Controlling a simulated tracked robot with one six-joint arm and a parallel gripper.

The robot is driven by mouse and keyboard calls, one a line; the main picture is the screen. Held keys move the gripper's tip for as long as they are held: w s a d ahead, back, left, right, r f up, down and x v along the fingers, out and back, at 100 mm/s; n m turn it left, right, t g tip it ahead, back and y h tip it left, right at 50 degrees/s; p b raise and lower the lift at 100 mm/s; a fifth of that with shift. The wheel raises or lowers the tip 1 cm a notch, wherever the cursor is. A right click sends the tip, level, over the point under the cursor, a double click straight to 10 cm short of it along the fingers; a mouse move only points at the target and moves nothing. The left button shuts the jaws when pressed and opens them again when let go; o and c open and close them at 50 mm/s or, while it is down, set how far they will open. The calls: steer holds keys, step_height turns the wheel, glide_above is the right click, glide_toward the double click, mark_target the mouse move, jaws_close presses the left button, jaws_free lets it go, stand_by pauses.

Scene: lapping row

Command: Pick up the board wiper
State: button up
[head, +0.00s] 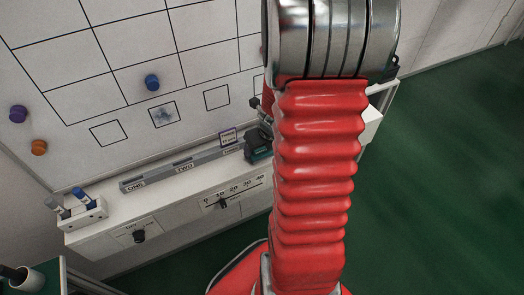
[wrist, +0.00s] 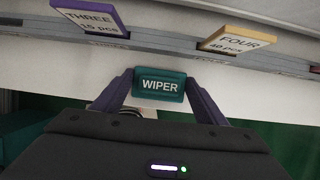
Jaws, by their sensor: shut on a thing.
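The board wiper (wrist: 160,86) is a small teal block with the white word WIPER on it. In the wrist view my gripper (wrist: 158,92) has its two dark purple fingers at the left and right ends of the wiper, shut on it. My arm hides part of the gripper there. I cannot tell whether the wiper touches the ledge.
A grey rail (head: 180,167) with labels runs along the white ledge (head: 100,232). Cards marked THREE (wrist: 88,17) and FOUR (wrist: 236,40) stand in it. A marker holder (head: 84,212) is at the ledge's left end. Blue (head: 152,82), purple (head: 18,113) and orange (head: 38,147) magnets are on the whiteboard.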

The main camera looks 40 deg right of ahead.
steer(key=shift+r, duration=0.1)
step_height(320, 180, up, 10)
steer(key=shift+f, duration=0.1)
stand_by(0.8)
steer(key=o, duration=0.5)
steer(key=shift+c, duration=0.2)
steer(key=c, duration=0.4)
steer(key=shift+o, duration=0.2)
steer(key=shift+w, duration=0.1)
